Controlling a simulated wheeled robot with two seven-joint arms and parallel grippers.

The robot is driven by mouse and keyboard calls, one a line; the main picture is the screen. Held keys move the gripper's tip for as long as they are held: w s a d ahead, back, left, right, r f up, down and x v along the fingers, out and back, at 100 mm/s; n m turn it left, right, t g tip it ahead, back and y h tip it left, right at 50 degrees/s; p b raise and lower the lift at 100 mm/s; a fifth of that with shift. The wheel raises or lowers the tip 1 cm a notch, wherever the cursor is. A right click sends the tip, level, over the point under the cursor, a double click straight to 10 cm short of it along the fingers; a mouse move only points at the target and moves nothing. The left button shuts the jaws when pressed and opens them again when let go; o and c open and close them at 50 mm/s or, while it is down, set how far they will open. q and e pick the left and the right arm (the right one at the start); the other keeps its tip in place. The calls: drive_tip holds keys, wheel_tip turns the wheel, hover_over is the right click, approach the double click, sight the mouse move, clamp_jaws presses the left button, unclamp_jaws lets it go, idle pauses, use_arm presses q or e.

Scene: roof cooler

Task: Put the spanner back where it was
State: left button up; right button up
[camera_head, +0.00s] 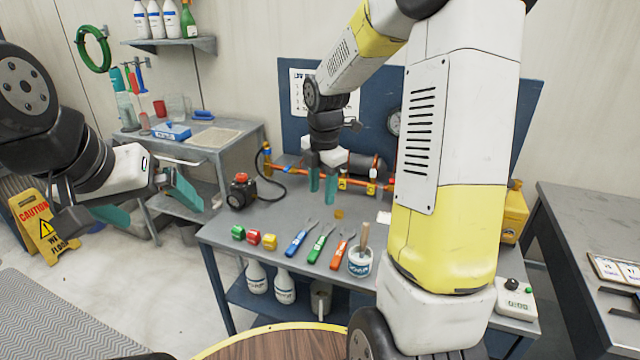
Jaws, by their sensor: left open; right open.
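Three spanners lie side by side on the grey workbench (275,215): one with a blue handle (298,241), one with a green handle (318,246) and one with an orange handle (340,255). Their heads point to the back. My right gripper (322,186) is open, pointing down behind the spanners, near the copper pipe (284,170). Nothing shows between its teal fingers. My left gripper (149,204) is open and empty, off to the left of the workbench over the floor.
A black device with a red knob (241,192) is at the bench's left. My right arm hides the bench's right part. A yellow caution sign (40,226) stands at left.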

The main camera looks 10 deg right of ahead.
drive_tip(key=s+a+r+m+t+y, duration=0.1)
drive_tip(key=s+r+m+t, duration=0.1)
drive_tip(key=s+r+m, duration=0.5)
drive_tip(key=s+a+r+m+t+y, duration=0.1)
drive_tip(key=s+r+m+t, duration=0.2)
drive_tip(key=s+r+m, duration=0.4)
drive_tip(key=shift+s+m, duration=3.35)
drive_tip(key=shift+m, duration=1.05)
